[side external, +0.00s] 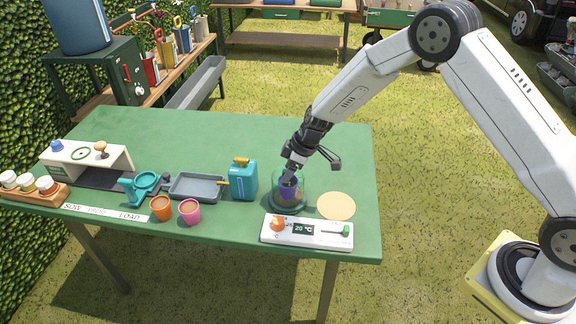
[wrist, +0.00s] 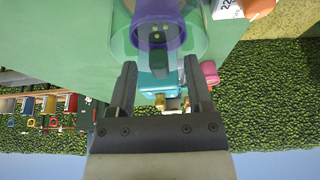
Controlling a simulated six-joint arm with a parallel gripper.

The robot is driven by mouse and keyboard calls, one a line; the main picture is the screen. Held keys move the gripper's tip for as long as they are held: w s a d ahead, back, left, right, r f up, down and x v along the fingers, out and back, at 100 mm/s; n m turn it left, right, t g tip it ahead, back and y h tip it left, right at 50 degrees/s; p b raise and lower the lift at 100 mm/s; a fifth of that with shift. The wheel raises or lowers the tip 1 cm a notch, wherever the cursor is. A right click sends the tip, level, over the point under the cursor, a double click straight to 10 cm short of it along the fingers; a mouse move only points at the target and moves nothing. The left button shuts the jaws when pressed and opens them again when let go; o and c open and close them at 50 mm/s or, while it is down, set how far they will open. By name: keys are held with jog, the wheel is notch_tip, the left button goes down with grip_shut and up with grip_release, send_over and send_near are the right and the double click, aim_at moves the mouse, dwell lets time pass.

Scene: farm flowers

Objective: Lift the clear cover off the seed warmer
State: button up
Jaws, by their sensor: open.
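The clear cover (side external: 302,199) stands as a dome over a purple pot (side external: 287,191) on the green table, behind the seed warmer's white panel (side external: 310,242). The panel has an orange knob, a display reading 20 °C and a green slider. My gripper (side external: 291,178) points down at the top of the cover, open. In the wrist view the cover (wrist: 198,38) and purple pot (wrist: 150,13) lie just beyond the open fingertips (wrist: 159,65). A dark green knob (wrist: 160,67) shows between the fingers, with visible gaps on both sides.
A teal watering can (side external: 243,182) stands close left of the cover. A flat peach disc (side external: 336,206) lies to its right. Orange (side external: 162,209) and pink (side external: 190,213) cups and a grey tray (side external: 197,188) are further left. The table's back right is clear.

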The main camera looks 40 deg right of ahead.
grip_shut()
dwell(1.4)
